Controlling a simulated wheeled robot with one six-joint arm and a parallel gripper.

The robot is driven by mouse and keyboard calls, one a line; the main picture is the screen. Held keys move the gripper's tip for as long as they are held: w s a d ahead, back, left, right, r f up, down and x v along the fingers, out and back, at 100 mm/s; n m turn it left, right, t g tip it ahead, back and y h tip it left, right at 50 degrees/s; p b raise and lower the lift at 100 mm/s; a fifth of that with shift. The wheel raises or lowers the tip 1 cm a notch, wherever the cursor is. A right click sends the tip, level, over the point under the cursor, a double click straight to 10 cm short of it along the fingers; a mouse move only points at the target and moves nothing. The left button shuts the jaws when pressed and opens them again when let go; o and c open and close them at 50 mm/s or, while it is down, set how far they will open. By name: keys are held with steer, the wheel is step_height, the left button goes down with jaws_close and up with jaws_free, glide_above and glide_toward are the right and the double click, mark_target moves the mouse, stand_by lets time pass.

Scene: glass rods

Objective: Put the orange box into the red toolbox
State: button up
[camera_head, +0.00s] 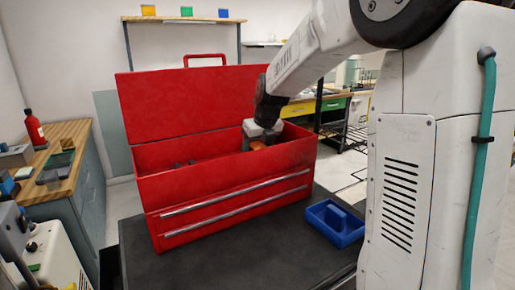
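The red toolbox (150,190) stands on a dark table with its lid raised at the back and two drawers closed in front. My gripper (254,143) reaches down into the right part of its open top. A small orange patch (257,145), probably the orange box, shows just below my gripper, partly hidden by the toolbox's front wall. The fingertips are hidden, so I cannot tell whether they are shut on the orange thing or apart from it.
A blue tray (334,222) lies on the dark table (250,252) right of the toolbox. Some dark items (183,164) show inside the toolbox on the left. A wooden-topped bench (62,150) with a red bottle (35,130) stands at left. The table front is clear.

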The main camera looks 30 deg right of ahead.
steer(key=shift+r, duration=0.1)
steer(key=v, duration=1.2)
steer(key=s+a+f+m+g, duration=0.1)
steer(key=s+a+f+m, duration=0.2)
steer(key=s+m, duration=0.7)
steer(key=s+a+f+m+g, duration=0.1)
steer(key=s+a+f+m, duration=0.3)
steer(key=s+m, duration=0.7)
steer(key=s+a+f+m+g, duration=0.1)
steer(key=s+a+f+m, duration=0.2)
steer(key=s+m, duration=0.8)
steer(key=a+m, duration=0.2)
steer(key=m, duration=0.2)
steer(key=shift+a+f, duration=0.2)
steer(key=shift+f, duration=0.1)
steer(key=shift+s, duration=0.1)
